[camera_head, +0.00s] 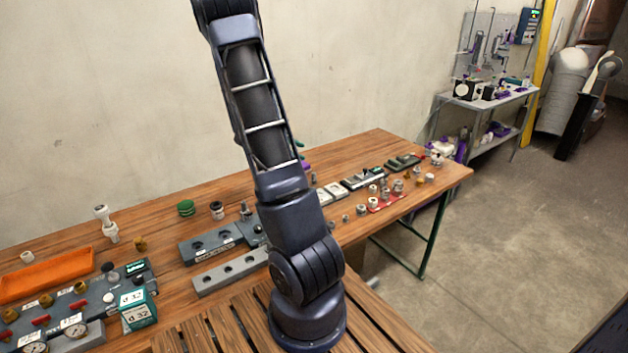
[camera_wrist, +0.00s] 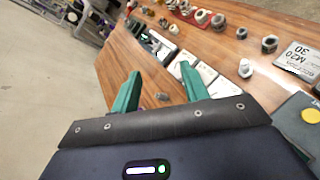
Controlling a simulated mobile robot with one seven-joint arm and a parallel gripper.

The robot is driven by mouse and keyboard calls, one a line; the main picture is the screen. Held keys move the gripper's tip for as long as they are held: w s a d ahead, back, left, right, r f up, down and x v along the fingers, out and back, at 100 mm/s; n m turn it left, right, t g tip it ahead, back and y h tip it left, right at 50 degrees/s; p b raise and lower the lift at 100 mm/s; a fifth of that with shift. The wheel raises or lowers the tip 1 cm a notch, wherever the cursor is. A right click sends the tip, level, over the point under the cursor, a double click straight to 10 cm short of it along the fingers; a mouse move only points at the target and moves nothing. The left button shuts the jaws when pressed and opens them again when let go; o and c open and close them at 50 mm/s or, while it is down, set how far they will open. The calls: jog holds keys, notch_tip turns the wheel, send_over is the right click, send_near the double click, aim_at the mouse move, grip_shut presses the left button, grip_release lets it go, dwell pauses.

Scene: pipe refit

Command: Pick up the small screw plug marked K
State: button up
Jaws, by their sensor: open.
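My gripper (camera_wrist: 160,72) shows in the wrist view with its two green fingers apart and nothing between them. It is above the wooden table. I cannot make out a letter K on any part, so I cannot tell which one is the small screw plug marked K. Several small metal fittings (camera_wrist: 201,17) stand farther off, some on a red mat (camera_head: 376,208). In the head view my arm hides the middle of the table.
An orange tray (camera_head: 48,275), a valve panel with gauges, and a teal-and-white box (camera_head: 138,309) are at the left. Grey blocks with holes (camera_head: 230,272) lie left of my arm. Pale plates (camera_wrist: 205,72) lie near the fingers. Bare wood shows at the table's back left.

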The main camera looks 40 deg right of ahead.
jog(key=w+d+f+n+t+h, duration=0.2)
jog(key=w+d+f+n+h, duration=0.15)
jog(key=f, duration=0.25)
jog(key=w+d+f+n+t+h, duration=0.1)
jog(key=w+d+f+n+h, duration=0.1)
jog(key=w+d+f+n, duration=0.35)
send_near(314, 178)
jog(key=shift+t+h, duration=0.25)
jog(key=shift+t, duration=0.05)
jog(key=d, duration=0.5)
jog(key=shift+w+r, duration=0.25)
jog(key=shift+w, duration=0.05)
jog(key=shift+d, duration=3.75)
grip_shut()
